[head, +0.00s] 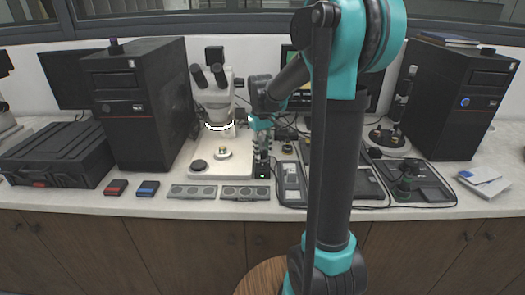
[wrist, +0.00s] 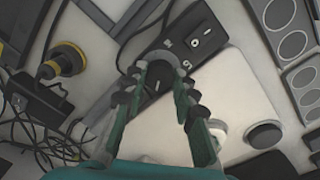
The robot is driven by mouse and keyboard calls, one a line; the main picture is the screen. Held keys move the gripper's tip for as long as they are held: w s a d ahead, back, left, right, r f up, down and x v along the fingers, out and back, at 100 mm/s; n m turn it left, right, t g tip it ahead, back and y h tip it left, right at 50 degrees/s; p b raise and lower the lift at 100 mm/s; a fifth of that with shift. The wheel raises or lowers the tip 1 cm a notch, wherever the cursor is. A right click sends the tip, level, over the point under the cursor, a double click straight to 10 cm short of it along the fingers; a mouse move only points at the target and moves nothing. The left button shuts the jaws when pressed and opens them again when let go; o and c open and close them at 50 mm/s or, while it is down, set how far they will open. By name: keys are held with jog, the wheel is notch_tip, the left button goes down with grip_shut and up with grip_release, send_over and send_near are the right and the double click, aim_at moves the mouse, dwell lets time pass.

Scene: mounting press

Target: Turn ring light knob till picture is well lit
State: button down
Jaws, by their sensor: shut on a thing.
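The ring light control box (wrist: 198,32) is a dark box with a switch and white markings. Its round dark knob (wrist: 158,62) sits between my fingertips in the wrist view. My gripper (wrist: 162,74) is shut on the knob, a finger on either side; in the head view my gripper (head: 262,157) reaches down onto the box beside the microscope. The ring light (head: 219,125) glows white under the microscope head (head: 217,92). The monitor (head: 288,92) behind is largely hidden by my arm, so its picture cannot be judged.
The white microscope base (head: 207,178) stands just left of the box. Grey panels with round discs (head: 192,192) lie along the bench front. A black computer tower (head: 137,100) stands left. Cables (wrist: 50,130) and a yellow-black item (wrist: 66,60) lie nearby.

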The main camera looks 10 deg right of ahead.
aim_at(262, 153)
jog(key=c, duration=1.2)
grip_release()
jog(key=shift+r, duration=0.1)
notch_tip(262, 153, up, 12)
jog(key=shift+a, duration=0.2)
dwell(0.7)
